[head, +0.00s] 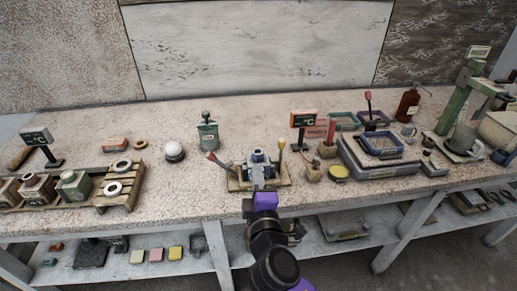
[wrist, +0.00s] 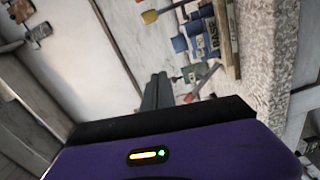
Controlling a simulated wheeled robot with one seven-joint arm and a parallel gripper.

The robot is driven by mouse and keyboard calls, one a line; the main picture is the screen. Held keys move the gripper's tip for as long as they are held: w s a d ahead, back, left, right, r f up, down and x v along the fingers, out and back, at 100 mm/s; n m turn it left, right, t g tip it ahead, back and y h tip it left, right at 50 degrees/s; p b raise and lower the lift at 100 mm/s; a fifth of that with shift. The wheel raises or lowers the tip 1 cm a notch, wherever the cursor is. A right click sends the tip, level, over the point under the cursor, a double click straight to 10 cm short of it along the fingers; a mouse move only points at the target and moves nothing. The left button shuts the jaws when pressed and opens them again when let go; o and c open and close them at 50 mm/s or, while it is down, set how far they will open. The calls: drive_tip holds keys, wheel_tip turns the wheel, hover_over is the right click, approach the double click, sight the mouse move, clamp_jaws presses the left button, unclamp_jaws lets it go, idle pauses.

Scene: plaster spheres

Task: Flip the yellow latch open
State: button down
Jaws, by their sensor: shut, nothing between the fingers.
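The yellow latch (head: 281,146) is a lever with a yellow grip that stands nearly upright at the right side of a blue device on a wooden base (head: 240,184). Its yellow grip also shows at the top of the wrist view (wrist: 150,16), with its rod running to the right. My gripper (head: 257,173) is in front of the device and hides part of it. In the wrist view its fingers (wrist: 158,76) are together with nothing between them, apart from the yellow grip.
A red-handled lever (head: 212,157) leans out left of the device, and its red grip shows near my fingers in the wrist view (wrist: 188,98). A white ball (head: 174,150) stands left.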

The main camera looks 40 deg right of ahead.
drive_tip(key=shift+s+d+f+g+h, duration=0.3)
drive_tip(key=shift+s+d+g+h, duration=0.2)
drive_tip(key=shift+s+d, duration=0.1)
drive_tip(key=shift+w+d, duration=0.1)
drive_tip(key=p+x, duration=0.2)
drive_tip(key=x, duration=0.7)
drive_tip(key=shift+w+d+r, duration=0.1)
drive_tip(key=shift+w+d, duration=0.1)
drive_tip(key=shift+w, duration=0.1)
drive_tip(key=shift+s+d+f+p, duration=0.1)
drive_tip(key=shift+s+d+p, duration=0.2)
drive_tip(key=shift+d, duration=0.3)
drive_tip(key=shift+s+d+f+p, duration=0.1)
drive_tip(key=shift+s+d+p, duration=0.15)
drive_tip(key=shift+d, duration=0.4)
drive_tip(key=shift+s+d+f+p, duration=0.1)
drive_tip(key=shift+s+d+p, duration=0.2)
drive_tip(key=shift+d, duration=0.3)
drive_tip(key=shift+d+r, duration=0.1)
